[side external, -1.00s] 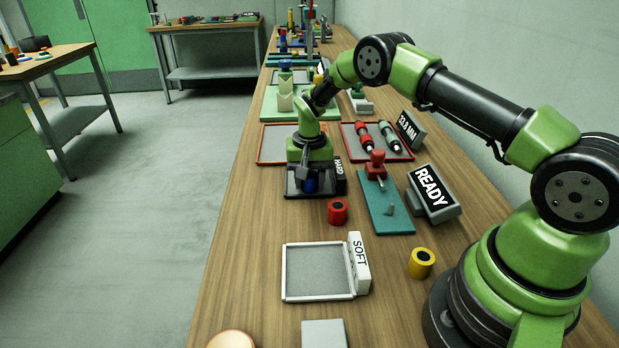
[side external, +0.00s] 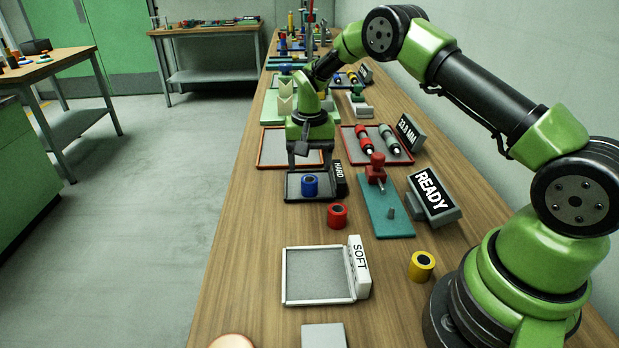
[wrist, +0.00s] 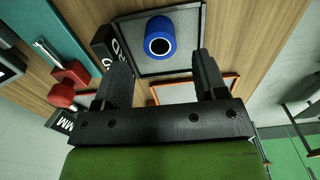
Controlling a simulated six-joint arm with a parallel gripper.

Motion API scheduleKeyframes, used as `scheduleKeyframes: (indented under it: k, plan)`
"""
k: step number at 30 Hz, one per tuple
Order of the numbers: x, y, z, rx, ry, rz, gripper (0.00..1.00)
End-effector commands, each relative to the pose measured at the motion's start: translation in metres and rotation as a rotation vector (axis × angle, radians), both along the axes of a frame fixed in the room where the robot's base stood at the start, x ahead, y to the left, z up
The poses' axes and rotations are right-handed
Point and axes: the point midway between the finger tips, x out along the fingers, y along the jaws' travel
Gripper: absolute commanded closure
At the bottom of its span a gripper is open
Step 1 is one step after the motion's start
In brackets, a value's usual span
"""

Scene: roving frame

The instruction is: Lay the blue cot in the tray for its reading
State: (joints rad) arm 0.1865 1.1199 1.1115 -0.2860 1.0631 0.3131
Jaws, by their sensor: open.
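The blue cot (side external: 310,186), a short cylinder with a dark round core in its top, stands upright in the dark-rimmed tray labelled HARD (side external: 325,199). The wrist view shows the cot (wrist: 160,36) on the grey floor of that tray (wrist: 190,65). My gripper (side external: 310,160) is above and a little behind the cot, apart from it. Its two fingers are spread and empty, and in the wrist view my gripper (wrist: 160,62) has clear space between the fingertips. A white-rimmed tray labelled SOFT (side external: 318,302) is empty nearer the camera.
A red cylinder (side external: 337,215) stands in front of the HARD tray. A teal plate (side external: 388,222) with a red-topped tester and a READY display (side external: 432,194) are to the right. A yellow cylinder (side external: 421,266) stands near my base. A red-rimmed tray (side external: 270,164) lies behind.

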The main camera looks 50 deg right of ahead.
Motion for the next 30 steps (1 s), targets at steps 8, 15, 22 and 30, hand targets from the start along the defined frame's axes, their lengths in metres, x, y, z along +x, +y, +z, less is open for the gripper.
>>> scheduleKeyframes:
  k: [8, 15, 22, 30]
  plan:
    - [0.000, 0.000, 0.052, -0.001, -0.002, 0.000, 0.35]
    - [0.000, 0.000, 0.065, 0.001, 0.001, 0.001, 0.35]
    - [-0.012, 0.014, 0.114, 0.007, -0.072, 0.047, 0.35]
    - [-0.079, 0.054, 0.214, 0.024, -0.267, 0.181, 0.35]
